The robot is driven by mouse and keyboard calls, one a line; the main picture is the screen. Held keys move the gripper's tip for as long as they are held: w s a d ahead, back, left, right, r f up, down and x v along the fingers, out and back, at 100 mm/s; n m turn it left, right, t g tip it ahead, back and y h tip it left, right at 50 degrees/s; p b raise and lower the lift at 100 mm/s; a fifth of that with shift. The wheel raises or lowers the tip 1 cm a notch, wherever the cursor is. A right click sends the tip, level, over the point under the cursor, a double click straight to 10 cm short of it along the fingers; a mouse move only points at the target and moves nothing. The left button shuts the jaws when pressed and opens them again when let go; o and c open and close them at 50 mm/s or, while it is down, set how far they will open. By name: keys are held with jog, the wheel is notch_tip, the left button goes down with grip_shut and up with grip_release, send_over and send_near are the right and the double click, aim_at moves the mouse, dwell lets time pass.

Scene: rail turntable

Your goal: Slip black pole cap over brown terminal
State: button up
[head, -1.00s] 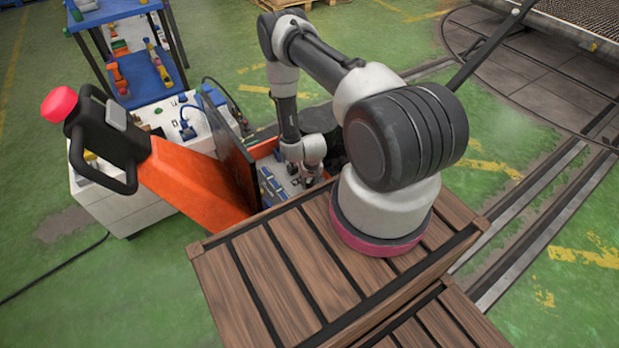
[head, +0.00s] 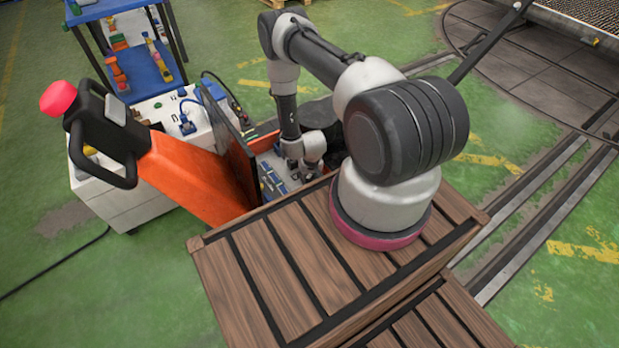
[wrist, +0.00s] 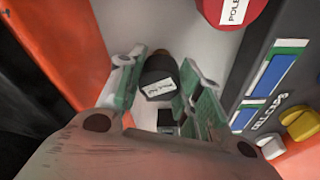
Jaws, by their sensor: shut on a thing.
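A black pole cap (wrist: 158,84) with a white label sits between the two green-padded fingers of my gripper (wrist: 161,72) in the wrist view. The gripper is shut on the cap. A small brownish bit shows at the far edge of the cap; I cannot tell whether it is the brown terminal. In the head view my gripper (head: 306,174) is low over the open orange-sided bay, and the cap is too small to make out there.
A red cap (wrist: 230,8) marked "POLE" lies ahead right. A dark "CELL CAPS" panel (wrist: 262,85) stands close on the right, with yellow (wrist: 302,125) and white caps. An orange wall (wrist: 58,45) is on the left. A dark upright panel (head: 232,150) stands left of my gripper.

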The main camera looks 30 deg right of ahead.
jog(key=shift+f, duration=0.15)
jog(key=o, duration=1)
jog(key=r, duration=0.4)
jog(key=s+r, duration=0.1)
jog(key=r, duration=0.3)
jog(key=s+r, duration=0.1)
jog(key=r, duration=0.2)
jog(key=shift+a+r, duration=0.3)
jog(key=shift+r, duration=0.1)
jog(key=shift+s, duration=0.1)
